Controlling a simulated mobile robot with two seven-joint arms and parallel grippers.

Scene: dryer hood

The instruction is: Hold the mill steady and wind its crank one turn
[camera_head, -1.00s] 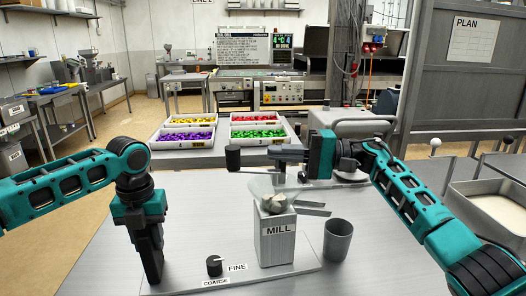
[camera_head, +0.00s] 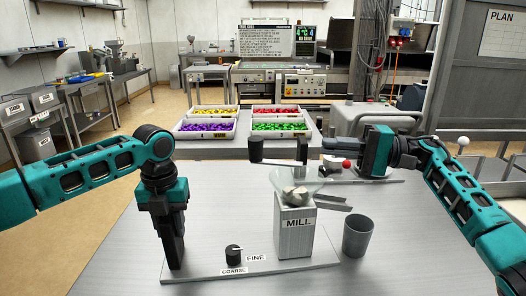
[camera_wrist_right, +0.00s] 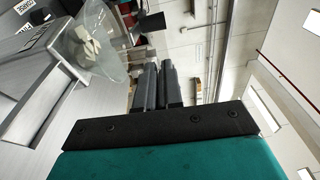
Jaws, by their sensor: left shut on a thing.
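The grey mill (camera_head: 295,238) stands upright on a flat base plate (camera_head: 300,268), with a clear funnel (camera_head: 283,180) of pale chunks on top. The funnel also shows in the right wrist view (camera_wrist_right: 88,50). The crank's black knob (camera_head: 256,148) points left, its arm running right to the shaft above the funnel. My left gripper (camera_head: 176,262) points down, shut on the plate's left end; the fingertips' exact contact is hard to see. My right gripper (camera_head: 328,143) is right of the crank shaft, apart from the knob. Its fingers are together and empty in the right wrist view (camera_wrist_right: 158,85).
A grey cup (camera_head: 357,237) stands right of the mill, near its spout. A black dial (camera_head: 233,252) sits on the plate between COARSE and FINE labels. The table's front right is clear.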

